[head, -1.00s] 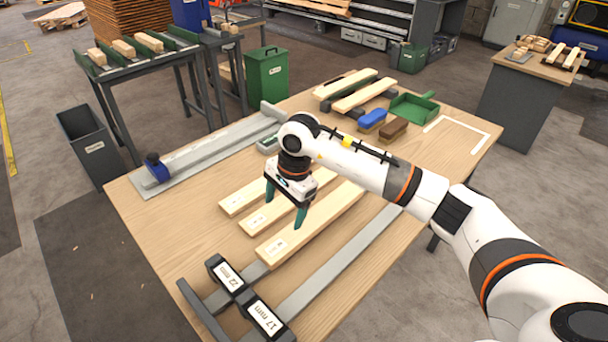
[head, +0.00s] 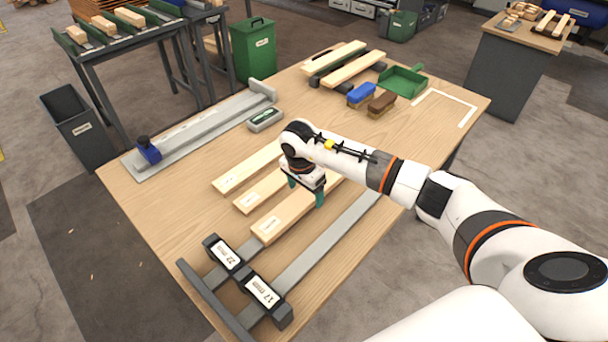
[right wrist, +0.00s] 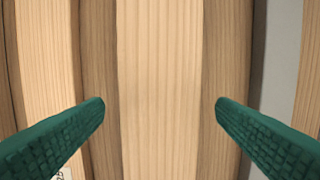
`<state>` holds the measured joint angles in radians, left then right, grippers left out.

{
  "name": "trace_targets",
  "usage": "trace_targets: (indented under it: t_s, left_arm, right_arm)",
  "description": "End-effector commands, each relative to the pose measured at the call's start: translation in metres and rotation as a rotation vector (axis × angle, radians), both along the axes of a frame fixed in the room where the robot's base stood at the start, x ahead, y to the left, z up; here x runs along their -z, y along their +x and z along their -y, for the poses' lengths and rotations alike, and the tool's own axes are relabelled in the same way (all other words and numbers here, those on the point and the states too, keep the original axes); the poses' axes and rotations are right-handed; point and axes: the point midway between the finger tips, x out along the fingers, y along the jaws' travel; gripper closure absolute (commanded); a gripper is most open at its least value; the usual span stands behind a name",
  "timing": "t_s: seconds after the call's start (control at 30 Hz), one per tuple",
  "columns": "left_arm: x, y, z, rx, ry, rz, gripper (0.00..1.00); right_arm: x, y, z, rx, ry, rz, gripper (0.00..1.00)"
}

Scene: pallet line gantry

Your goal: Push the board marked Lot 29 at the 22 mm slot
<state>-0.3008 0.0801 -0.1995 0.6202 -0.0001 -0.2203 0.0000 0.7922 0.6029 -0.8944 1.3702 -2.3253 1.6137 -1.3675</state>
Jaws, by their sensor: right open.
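Three pale wooden boards lie side by side on the workbench: a rear board (head: 245,170), a middle board (head: 257,193) and a front board (head: 282,213). Each has a small label at its near end, too small to read. The 22 mm slot block (head: 226,254) stands beside the 17 mm block (head: 263,291) at the bench's near left. My right gripper (head: 306,194) is open above the front board, fingers on either side. In the right wrist view the front board (right wrist: 160,80) runs between the fingers; the middle board (right wrist: 48,70) is left, its label mostly cut off. My left gripper is out of view.
A grey strip (head: 330,240) runs along the front board's right side toward the 17 mm block. A dark bar (head: 212,300) crosses beyond the blocks. A grey rail fixture (head: 205,130), brushes (head: 381,104) and a green dustpan (head: 402,81) lie farther back.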

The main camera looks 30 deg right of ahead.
Motion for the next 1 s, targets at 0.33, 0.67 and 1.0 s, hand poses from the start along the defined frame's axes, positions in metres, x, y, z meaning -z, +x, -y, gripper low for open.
trace_targets:
  t_s: [0.33,0.67,1.0]
  left_arm:
    - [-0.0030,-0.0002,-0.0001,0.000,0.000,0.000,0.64]
    - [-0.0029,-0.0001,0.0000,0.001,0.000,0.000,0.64]
    - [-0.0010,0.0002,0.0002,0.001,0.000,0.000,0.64]
  right_arm:
    - [0.0121,0.0004,0.0013,0.000,0.000,0.001,0.20]
    - [0.0118,0.0004,0.0013,0.001,0.001,0.001,0.56]
    - [0.0125,0.0005,0.0015,0.001,0.000,0.001,0.75]
